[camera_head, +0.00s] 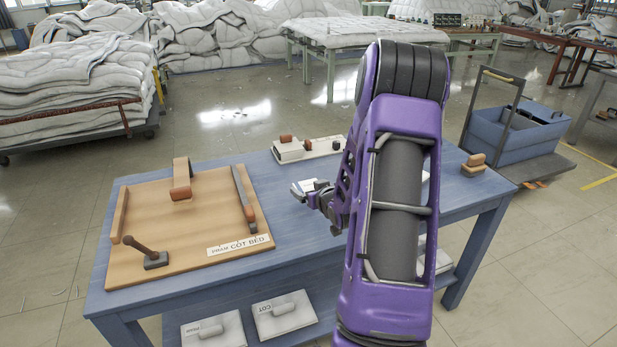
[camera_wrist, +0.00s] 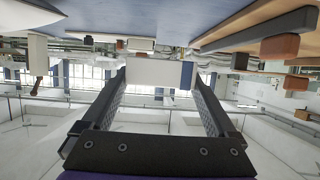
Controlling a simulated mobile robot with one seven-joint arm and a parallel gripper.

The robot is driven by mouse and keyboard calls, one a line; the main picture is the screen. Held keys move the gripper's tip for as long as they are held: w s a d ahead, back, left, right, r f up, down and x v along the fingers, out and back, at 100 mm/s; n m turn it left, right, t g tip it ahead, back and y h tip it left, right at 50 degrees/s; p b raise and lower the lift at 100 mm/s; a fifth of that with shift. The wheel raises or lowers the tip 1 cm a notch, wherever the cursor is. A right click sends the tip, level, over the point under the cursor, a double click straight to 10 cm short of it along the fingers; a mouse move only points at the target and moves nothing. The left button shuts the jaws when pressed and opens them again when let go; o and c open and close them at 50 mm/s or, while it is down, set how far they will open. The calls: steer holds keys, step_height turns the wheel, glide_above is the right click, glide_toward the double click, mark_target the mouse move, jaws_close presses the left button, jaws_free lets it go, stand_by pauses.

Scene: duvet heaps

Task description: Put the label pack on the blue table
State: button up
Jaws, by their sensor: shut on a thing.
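The label pack (camera_wrist: 155,72) is a white, flat-faced block in the wrist view, between my two finger ends. In the head view a small part of it (camera_head: 302,186) shows pale at the tip of my gripper (camera_head: 318,194). My gripper (camera_wrist: 160,85) is shut on it. The blue table (camera_head: 300,240) lies under my gripper in the head view. The pack appears just above the middle of the tabletop; whether it touches is hard to tell. My forearm hides part of the table's right side.
A wooden board (camera_head: 205,215) with a handled tool (camera_head: 148,252) and wooden pieces covers the table's left. A white tray (camera_head: 325,150) with small items stands at the back edge. A brown block (camera_head: 474,163) sits at the right corner. Bare tabletop shows between board and arm.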

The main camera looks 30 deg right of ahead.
steer(key=d, duration=0.2)
steer(key=shift+d+f, duration=0.1)
steer(key=shift+d, duration=0.2)
glide_above(316, 219)
step_height(316, 219, down, 4)
steer(key=shift+d+f+b, duration=0.15)
steer(key=shift+f+b, duration=0.1)
steer(key=shift+b, duration=0.05)
steer(key=shift+f, duration=2.3)
steer(key=shift+f+b, duration=0.15)
steer(key=shift+b, duration=0.15)
steer(key=shift+f, duration=0.15)
steer(key=o, duration=1)
steer(key=shift+r, duration=0.25)
